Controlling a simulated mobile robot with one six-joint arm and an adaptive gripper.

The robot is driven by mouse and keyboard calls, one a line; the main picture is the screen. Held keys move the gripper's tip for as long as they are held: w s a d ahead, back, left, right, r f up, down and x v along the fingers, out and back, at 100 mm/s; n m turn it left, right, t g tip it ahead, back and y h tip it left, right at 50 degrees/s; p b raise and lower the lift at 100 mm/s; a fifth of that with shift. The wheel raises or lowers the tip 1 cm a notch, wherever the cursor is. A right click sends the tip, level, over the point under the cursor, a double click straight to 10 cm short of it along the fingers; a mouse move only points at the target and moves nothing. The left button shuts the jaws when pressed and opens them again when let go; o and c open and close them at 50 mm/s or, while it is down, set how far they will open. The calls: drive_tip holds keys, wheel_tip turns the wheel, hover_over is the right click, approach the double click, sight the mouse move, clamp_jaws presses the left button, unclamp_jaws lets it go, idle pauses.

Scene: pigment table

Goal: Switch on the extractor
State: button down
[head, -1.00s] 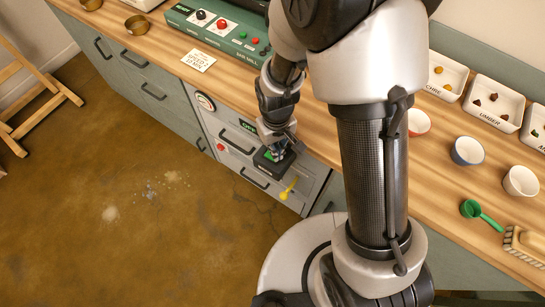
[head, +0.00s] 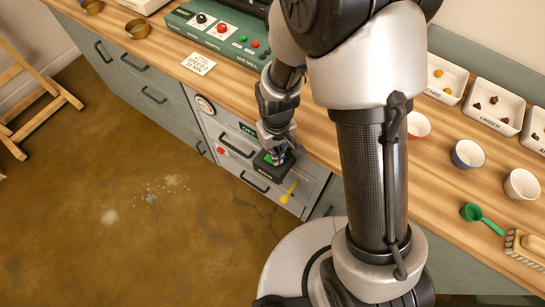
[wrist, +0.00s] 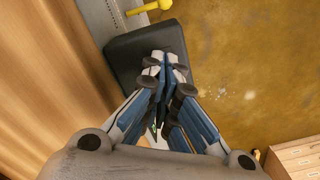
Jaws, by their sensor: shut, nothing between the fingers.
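The extractor panel (head: 231,153) is a light grey front set in the cabinet row below the worktop. It carries a round gauge, a red button (head: 221,150), a black box (head: 268,168) with a green part on top, and a yellow lever (head: 288,192). The black box (wrist: 125,55) and the yellow lever (wrist: 150,6) also show in the wrist view. My gripper (head: 277,158) is shut and empty, pointing down at the black box. In the wrist view its fingertips (wrist: 165,62) lie over the box; they hide part of it, and contact cannot be told.
A green mill (head: 222,35) with buttons and a card (head: 198,64) stand on the worktop (head: 150,50). White pigment trays and small bowls (head: 467,154) are at the right, with a green scoop (head: 480,216). A wooden easel stands far left.

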drive_tip(key=shift+f+b, duration=0.8)
drive_tip(key=shift+f, duration=0.25)
idle(0.9)
drive_tip(key=shift+r+p, duration=2.9)
drive_tip(key=shift+r, duration=0.65)
